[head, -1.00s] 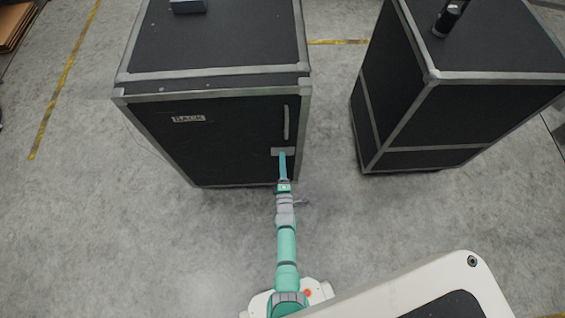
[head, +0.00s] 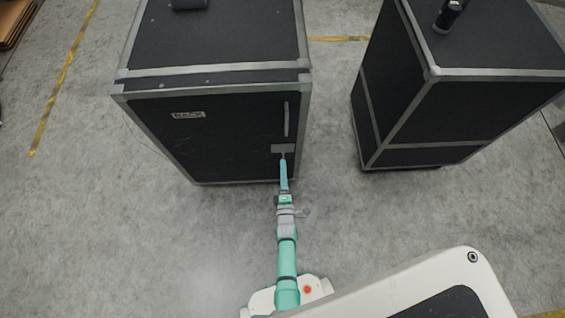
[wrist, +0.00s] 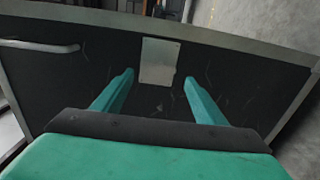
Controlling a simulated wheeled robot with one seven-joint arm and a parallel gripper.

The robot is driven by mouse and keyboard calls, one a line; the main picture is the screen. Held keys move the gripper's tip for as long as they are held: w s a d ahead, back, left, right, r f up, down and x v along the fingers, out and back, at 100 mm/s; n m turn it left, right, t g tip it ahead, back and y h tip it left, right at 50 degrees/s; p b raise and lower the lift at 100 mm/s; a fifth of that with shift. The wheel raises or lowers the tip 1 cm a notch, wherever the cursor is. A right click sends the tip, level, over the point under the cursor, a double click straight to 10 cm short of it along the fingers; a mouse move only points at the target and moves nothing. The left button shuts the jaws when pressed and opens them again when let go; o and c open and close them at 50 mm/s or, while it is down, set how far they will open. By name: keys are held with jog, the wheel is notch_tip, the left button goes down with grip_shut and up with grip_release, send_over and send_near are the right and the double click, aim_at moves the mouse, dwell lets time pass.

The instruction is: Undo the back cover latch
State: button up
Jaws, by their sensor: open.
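The black case with the "BACK" label (head: 188,115) stands at the left in the head view, its labelled cover facing me. The latch (head: 283,149) is a flat grey plate near the cover's right edge, below a vertical grey handle (head: 286,119). In the wrist view the latch plate (wrist: 160,61) lies ahead, between and beyond the fingertips. The handle (wrist: 40,46) shows at the left there. My gripper (wrist: 157,77) is open and empty, its two green fingers apart on either side of the plate. In the head view my gripper (head: 284,162) is just below the plate. Contact cannot be told.
A second black case (head: 450,95) stands to the right, with a gap of bare floor between the two. A dark object (head: 189,4) lies on the first case and a dark cylinder (head: 448,14) on the second. The grey floor (head: 120,240) in front is clear.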

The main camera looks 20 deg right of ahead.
jog(key=shift+v, duration=2.65)
jog(key=shift+w, duration=0.1)
jog(key=s+a+r+m+y, duration=0.1)
jog(key=s+a+r+m, duration=0.4)
jog(key=s, duration=0.3)
jog(key=s+a+r+m+y, duration=0.1)
jog(key=s+a+r+m, duration=0.1)
jog(key=s+a+r, duration=0.35)
jog(key=s+a+r+m+g+y, duration=0.1)
jog(key=s+r+m, duration=0.3)
jog(key=r, duration=0.7)
jog(key=s+a+r+m+g+y, duration=0.1)
jog(key=s+a+r+m+y, duration=0.1)
jog(key=s+r+m, duration=0.2)
jog(key=s+r, duration=0.3)
jog(key=r, duration=0.4)
jog(key=shift+s+r, duration=0.25)
